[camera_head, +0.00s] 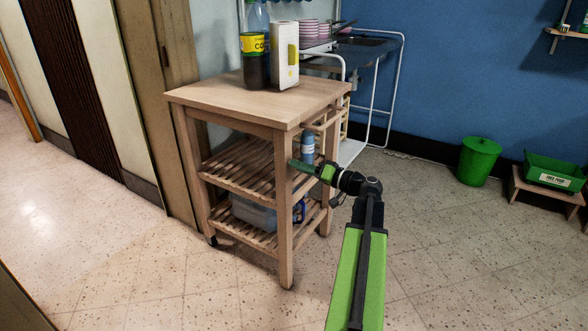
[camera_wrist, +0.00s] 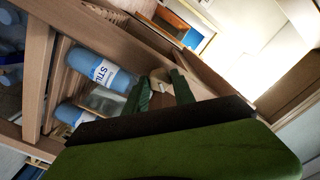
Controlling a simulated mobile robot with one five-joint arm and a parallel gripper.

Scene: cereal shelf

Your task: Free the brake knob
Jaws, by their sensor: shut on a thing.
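The wooden trolley (camera_head: 215,88) stands upright beside the wall, with slatted shelves below its top. My gripper (camera_head: 293,163) reaches in from the right at the height of the middle shelf, beside the trolley's near leg. In the wrist view, the green fingers of my gripper (camera_wrist: 161,84) are closed around a small round beige knob (camera_wrist: 160,75), which looks like the brake knob. The fingers partly cover it, and its turn or position cannot be read. In the head view the knob is hidden by the fingers and leg.
A dark bottle (camera_head: 256,68) and a white carton (camera_head: 285,55) stand on the trolley top. A blue bottle (camera_head: 308,148) stands on the middle shelf, close to my gripper. A green bin (camera_head: 478,162) stands at the right; the floor between is clear.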

